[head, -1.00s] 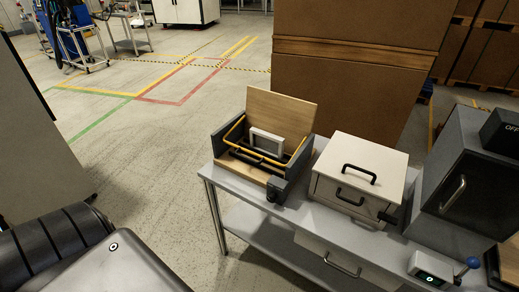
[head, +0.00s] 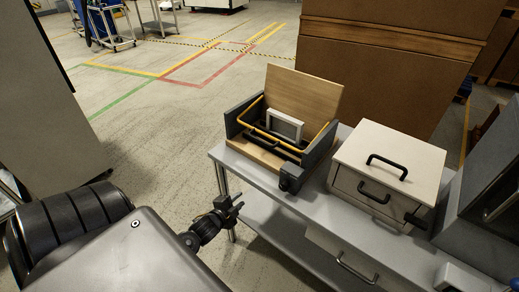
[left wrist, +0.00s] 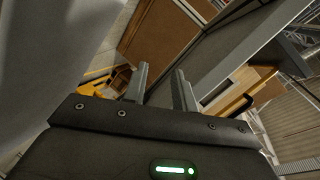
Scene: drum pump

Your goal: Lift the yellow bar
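The yellow bar (head: 272,138) is a thin bent rod in a grey-sided box (head: 316,150) on the bench in the head view. It runs across the box's front and along its sides, around a light grey frame (head: 285,124). My left gripper (head: 232,207) is left of the bench, in front of and below the box, apart from the bar. In the left wrist view its two fingers (left wrist: 160,86) stand apart with nothing between them. My right gripper is not in view.
The box has a raised wooden back panel (head: 303,92). A white case (head: 390,155) with black handles stands to its right on the grey bench (head: 250,170). Brown cartons (head: 385,70) rise behind.

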